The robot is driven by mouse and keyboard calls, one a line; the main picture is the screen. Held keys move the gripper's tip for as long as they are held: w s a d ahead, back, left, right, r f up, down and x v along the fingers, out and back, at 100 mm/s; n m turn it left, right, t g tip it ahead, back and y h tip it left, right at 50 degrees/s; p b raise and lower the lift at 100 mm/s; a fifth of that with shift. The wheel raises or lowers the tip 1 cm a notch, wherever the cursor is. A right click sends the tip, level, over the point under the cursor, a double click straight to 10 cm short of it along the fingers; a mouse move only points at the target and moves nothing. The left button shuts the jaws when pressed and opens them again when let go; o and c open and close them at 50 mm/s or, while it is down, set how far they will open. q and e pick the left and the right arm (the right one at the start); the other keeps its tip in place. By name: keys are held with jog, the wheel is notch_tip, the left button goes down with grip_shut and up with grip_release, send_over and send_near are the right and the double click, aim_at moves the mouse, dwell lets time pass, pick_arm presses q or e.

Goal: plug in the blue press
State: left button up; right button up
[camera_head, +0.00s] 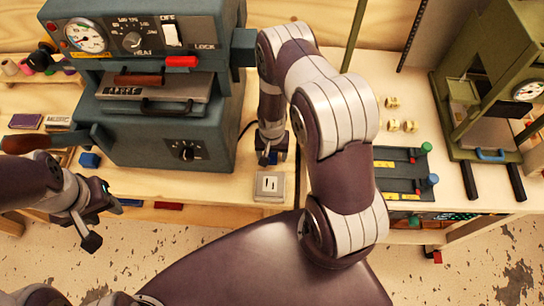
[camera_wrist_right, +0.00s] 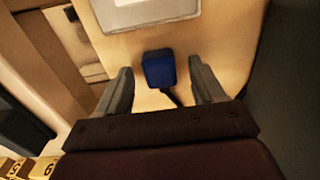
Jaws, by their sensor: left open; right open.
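The blue-grey press (camera_head: 160,125) stands at the left of the bench, with a gauge, a dial, a switch at OFF and a red lever. A blue plug (camera_wrist_right: 159,69) with a dark cord lies between the open fingers of my right gripper (camera_wrist_right: 160,80), with gaps on both sides. In the head view my right gripper (camera_head: 271,150) is beside the press's right side, and the plug is mostly hidden there. A pale socket plate (camera_head: 269,186) with slots lies just in front of it; its edge shows in the wrist view (camera_wrist_right: 150,14). My left gripper (camera_head: 97,215) is open and empty in front of the bench.
A green press (camera_head: 480,100) stands at the right. A slider panel (camera_head: 403,170) with green and blue knobs and several brass pieces (camera_head: 392,124) lie between. My right arm hides part of the bench.

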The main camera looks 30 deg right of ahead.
aim_at(272, 158)
jog(key=c, duration=1.1)
jog(key=shift+r, duration=0.1)
jog(key=shift+w+r, duration=0.1)
jog(key=shift+r, duration=0.15)
jog(key=r, duration=0.2)
jog(key=s+r, duration=0.1)
jog(key=r, duration=0.1)
jog(key=shift+a+b, duration=0.1)
jog(key=shift+b, duration=0.2)
jog(key=s+a+r, duration=0.1)
jog(key=s+r, duration=0.1)
jog(key=s, duration=0.1)
jog(key=s+a+r, duration=0.1)
jog(key=s+r, duration=0.1)
jog(key=s, duration=0.2)
jog(key=s+a+r, duration=0.1)
jog(key=s+r, duration=0.1)
jog(key=s, duration=0.1)
jog(key=shift+s+a+r, duration=0.15)
